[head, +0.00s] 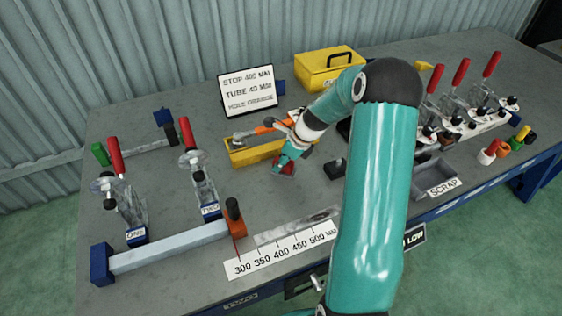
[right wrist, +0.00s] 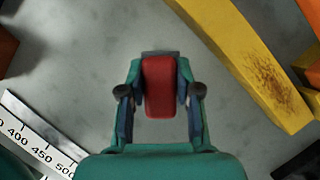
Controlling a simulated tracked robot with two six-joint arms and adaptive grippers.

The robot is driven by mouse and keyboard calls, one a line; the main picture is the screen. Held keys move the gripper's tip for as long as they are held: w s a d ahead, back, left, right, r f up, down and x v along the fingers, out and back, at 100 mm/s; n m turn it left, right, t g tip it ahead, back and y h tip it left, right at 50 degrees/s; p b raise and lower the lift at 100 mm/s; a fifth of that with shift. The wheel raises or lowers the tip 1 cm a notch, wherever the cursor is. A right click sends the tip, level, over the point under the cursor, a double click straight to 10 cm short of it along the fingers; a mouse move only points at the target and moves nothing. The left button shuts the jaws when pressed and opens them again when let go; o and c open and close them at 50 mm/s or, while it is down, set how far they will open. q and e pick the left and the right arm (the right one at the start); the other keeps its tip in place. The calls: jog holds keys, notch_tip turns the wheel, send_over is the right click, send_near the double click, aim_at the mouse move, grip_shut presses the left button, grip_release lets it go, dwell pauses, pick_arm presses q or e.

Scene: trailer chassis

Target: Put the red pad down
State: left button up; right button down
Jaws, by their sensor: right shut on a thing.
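The red pad (right wrist: 160,86) sits between the two fingers of my right gripper (right wrist: 160,98) in the right wrist view, with the fingers closed on its sides. In the head view the red pad (head: 288,169) shows small beside my right gripper (head: 283,164), low over the grey bench in front of the yellow tray. The gripper hides part of it there, and I cannot tell whether it touches the bench. My left gripper is not in view.
The yellow tray (head: 262,156) with orange-handled tools lies close behind the pad. A small black block (head: 334,168) stands to its right. The scale strip (head: 283,252) lies in front. Red-handled clamps stand at left and right. Bare bench lies left of the gripper.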

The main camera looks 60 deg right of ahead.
jog(key=shift+r, duration=0.1)
jog(key=c, duration=0.8)
grip_release()
jog(key=v, duration=1.2)
jog(key=shift+s, duration=0.15)
